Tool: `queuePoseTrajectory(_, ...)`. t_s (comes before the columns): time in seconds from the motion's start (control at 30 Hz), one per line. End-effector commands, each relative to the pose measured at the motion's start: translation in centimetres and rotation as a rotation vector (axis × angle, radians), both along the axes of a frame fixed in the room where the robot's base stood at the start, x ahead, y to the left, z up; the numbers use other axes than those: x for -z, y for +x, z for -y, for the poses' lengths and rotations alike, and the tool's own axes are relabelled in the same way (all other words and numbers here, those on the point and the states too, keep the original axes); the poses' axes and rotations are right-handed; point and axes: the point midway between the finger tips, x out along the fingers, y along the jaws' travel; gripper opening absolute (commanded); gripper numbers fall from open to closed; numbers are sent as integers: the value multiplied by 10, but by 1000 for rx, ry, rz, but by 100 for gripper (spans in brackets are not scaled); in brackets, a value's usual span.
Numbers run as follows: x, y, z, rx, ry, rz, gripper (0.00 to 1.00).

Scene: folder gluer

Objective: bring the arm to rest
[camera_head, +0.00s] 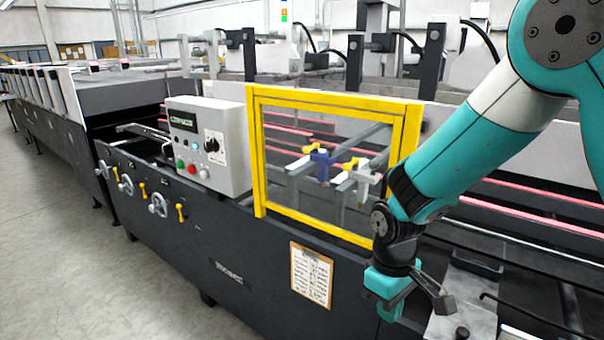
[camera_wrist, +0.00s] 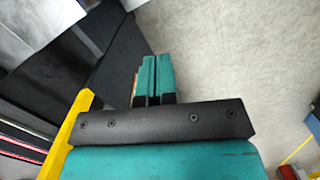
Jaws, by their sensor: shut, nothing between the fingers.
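My arm comes down from the upper right in the head view, with the elbow high and the wrist low in front of the machine. My gripper (camera_head: 391,308) hangs near the machine's front side, right of the paper sheet. In the wrist view my gripper (camera_wrist: 155,68) shows two teal fingers lying close side by side, shut and empty. Pale floor and the machine's dark side lie beyond them. Contact with the machine is not visible.
The yellow-framed guard (camera_head: 257,150) stands just left of my forearm. A control box (camera_head: 225,150) with knobs and buttons is further left. A paper sheet (camera_head: 311,275) hangs on the dark front. Handwheels (camera_head: 158,204) stick out at left. Open floor (camera_head: 70,260) lies in front.

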Motion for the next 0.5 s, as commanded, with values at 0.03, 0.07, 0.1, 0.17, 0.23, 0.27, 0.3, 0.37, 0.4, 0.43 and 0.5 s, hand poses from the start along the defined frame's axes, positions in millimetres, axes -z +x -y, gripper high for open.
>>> queuePoseTrajectory(0.03,-28,-9,-3,15,43,24,0)
queuePoseTrajectory(0.07,-42,-17,-5,22,70,32,0)
queuePoseTrajectory(0.1,-61,-27,-8,34,105,45,0)
queuePoseTrajectory(0.17,-87,-46,-11,45,156,58,0)
queuePoseTrajectory(0.23,-113,-69,-14,56,212,76,0)
queuePoseTrajectory(0.27,-123,-80,-15,59,236,82,0)
queuePoseTrajectory(0.3,-135,-94,-16,63,264,91,0)
queuePoseTrajectory(0.37,-150,-113,-18,65,302,103,0)
queuePoseTrajectory(0.4,-158,-126,-18,65,324,108,0)
queuePoseTrajectory(0.43,-162,-134,-19,66,337,112,0)
queuePoseTrajectory(0.5,-171,-150,-20,64,364,120,0)
